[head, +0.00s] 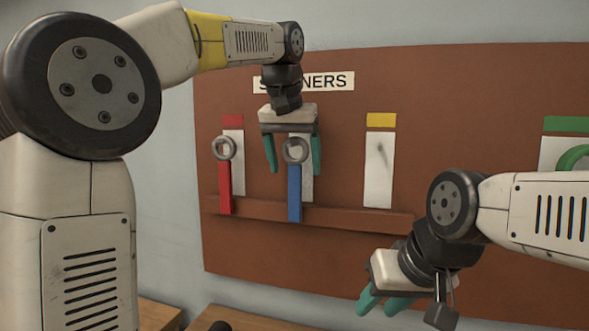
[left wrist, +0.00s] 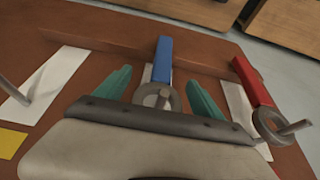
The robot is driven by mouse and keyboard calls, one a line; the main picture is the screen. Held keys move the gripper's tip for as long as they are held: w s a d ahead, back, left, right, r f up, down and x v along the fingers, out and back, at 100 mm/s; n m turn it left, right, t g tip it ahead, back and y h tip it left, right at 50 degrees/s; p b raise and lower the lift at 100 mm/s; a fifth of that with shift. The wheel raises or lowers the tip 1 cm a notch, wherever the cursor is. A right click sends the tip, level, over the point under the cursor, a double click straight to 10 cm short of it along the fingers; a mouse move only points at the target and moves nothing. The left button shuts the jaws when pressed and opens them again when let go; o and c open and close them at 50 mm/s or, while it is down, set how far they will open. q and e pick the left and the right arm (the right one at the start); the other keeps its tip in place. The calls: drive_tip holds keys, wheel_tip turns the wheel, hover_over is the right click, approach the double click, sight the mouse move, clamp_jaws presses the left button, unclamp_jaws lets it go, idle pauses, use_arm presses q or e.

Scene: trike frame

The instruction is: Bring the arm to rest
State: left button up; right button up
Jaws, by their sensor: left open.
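My left gripper (head: 293,168) is open in front of the board, with its teal fingers apart. In the left wrist view, the blue spanner (left wrist: 163,62) lies between the spread fingers of my left gripper (left wrist: 158,78), and I see a gap on both sides. The ring sits around a peg. My right gripper (head: 385,303) is low at the right, angled down. Its two teal fingers show, but their gap is unclear. Nothing is seen in it.
The brown board (head: 350,250) carries a ledge. A red spanner (head: 224,185) hangs left of the blue one; it also shows in the left wrist view (left wrist: 252,82). A green ring (head: 574,158) shows at the right edge. Wooden furniture (head: 158,314) stands below.

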sight(292, 143)
use_arm(q)
drive_tip(key=v, duration=0.5)
drive_tip(key=shift+s+r, duration=0.1)
drive_tip(key=shift+r, duration=0.15)
drive_tip(key=shift+s+a+r, duration=0.1)
drive_tip(key=shift+a+r, duration=0.05)
drive_tip(key=s+a+f+n+t, duration=0.1)
drive_tip(key=s+a+f, duration=0.7)
drive_tip(key=a+f, duration=0.2)
drive_tip(key=s+a+f+n, duration=0.1)
drive_tip(key=s+a+f, duration=0.1)
drive_tip(key=s+f, duration=0.3)
drive_tip(key=s+a+f+n+t, duration=0.1)
drive_tip(key=s+f, duration=0.5)
drive_tip(key=f, duration=0.4)
drive_tip(key=shift+a+f+h, duration=0.25)
drive_tip(key=shift+a+h, duration=0.15)
